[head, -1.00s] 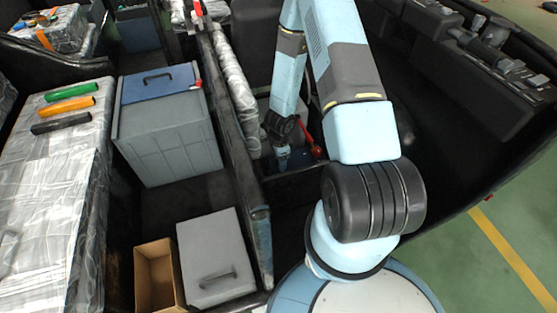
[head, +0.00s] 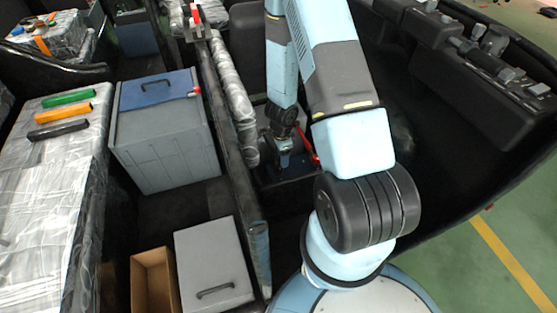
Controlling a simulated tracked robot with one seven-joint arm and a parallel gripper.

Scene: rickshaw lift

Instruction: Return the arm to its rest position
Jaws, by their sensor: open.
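My arm rises from my base at the lower right, folds at the top of the head view and hangs down again. My gripper (head: 284,158) is at the lower end of the hanging part, small and partly lost against the dark floor. It is open, and I see nothing held in it. It points down behind the divider, close to a red lever (head: 309,151); I cannot tell whether they touch.
A black divider wall (head: 238,150) with a wrapped roll (head: 232,95) runs left of my arm. Beyond it are a grey bin with a blue lid (head: 165,140), a grey box (head: 213,262), an open carton (head: 154,280) and a wrapped bench (head: 45,190). A dark console (head: 480,70) stands right.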

